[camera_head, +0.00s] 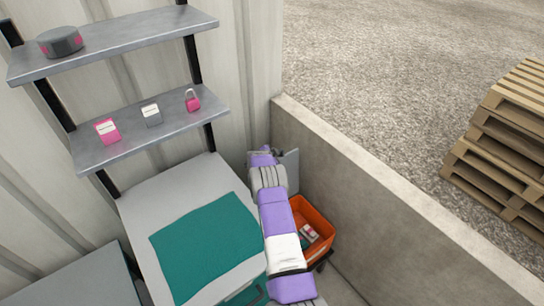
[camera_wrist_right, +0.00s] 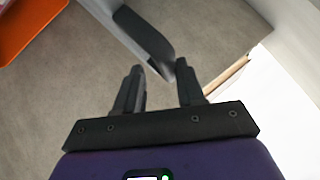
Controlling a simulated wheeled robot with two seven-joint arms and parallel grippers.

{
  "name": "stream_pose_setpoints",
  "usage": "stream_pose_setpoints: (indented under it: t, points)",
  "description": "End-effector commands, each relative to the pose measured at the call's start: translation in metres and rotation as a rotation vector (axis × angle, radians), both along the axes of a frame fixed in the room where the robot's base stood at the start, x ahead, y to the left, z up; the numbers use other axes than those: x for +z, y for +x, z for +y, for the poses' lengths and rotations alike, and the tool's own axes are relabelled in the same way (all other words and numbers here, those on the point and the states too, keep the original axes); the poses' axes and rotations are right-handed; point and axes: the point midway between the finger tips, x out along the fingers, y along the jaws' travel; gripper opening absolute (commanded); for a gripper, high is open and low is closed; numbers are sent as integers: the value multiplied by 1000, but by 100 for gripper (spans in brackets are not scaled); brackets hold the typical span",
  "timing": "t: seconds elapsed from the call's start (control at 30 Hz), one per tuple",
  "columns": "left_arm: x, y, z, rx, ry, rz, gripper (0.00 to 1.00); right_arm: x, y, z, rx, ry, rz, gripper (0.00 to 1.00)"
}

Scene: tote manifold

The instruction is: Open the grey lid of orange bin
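A grey panel, apparently the lid (camera_head: 291,165), stands raised at the bin's far end. In the right wrist view the bin's orange edge (camera_wrist_right: 25,25) is at the top left. There my right gripper (camera_wrist_right: 160,68) is open, with a dark grey panel (camera_wrist_right: 145,35), probably the lid, just beyond its fingertips. I cannot tell whether they touch. My left gripper is out of view.
A table with a teal mat (camera_head: 205,245) stands left of the bin. Shelves (camera_head: 150,125) behind it hold small pink and grey items. The concrete wall (camera_head: 390,200) closes off the right side. Wooden pallets (camera_head: 505,145) stand beyond it.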

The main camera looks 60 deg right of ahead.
Motion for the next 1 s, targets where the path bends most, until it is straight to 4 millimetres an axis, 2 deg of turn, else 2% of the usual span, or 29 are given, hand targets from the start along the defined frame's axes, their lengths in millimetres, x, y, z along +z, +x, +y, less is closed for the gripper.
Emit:
stream_pose_setpoints:
  t: [0.5, 1.0]
  points:
    - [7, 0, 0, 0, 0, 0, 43, 37, -7, 47, 1, -1, -1, 38]
    - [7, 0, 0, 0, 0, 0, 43, 42, -8, 53, 1, -1, -2, 38]
